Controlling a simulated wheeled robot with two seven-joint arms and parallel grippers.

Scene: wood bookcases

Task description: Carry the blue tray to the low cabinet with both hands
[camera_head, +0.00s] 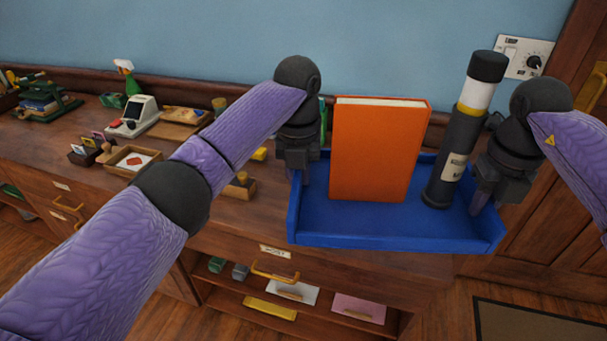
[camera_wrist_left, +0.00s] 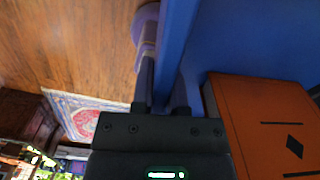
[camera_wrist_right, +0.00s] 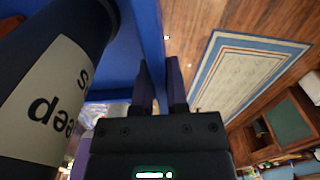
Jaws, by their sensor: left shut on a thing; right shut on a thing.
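The blue tray (camera_head: 390,225) is in the middle right of the head view, in front of and over the right end of the wooden cabinet top. An orange book (camera_head: 378,150) stands upright in it, and a dark flashlight-like cylinder (camera_head: 463,130) with white and yellow bands stands to its right, slightly tilted in the picture. My left gripper (camera_head: 303,180) is shut on the tray's left wall; that wall (camera_wrist_left: 182,40) runs between its fingers in the left wrist view. My right gripper (camera_head: 482,200) is shut on the tray's right wall; its fingers (camera_wrist_right: 162,80) also show in the right wrist view.
The wooden cabinet top (camera_head: 225,215) holds a small cash register (camera_head: 135,115), a shallow box (camera_head: 130,160) and a green spray bottle (camera_head: 128,75) to the left. Drawers and an open shelf (camera_head: 300,310) are below. A mat (camera_head: 530,325) lies on the floor at right.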

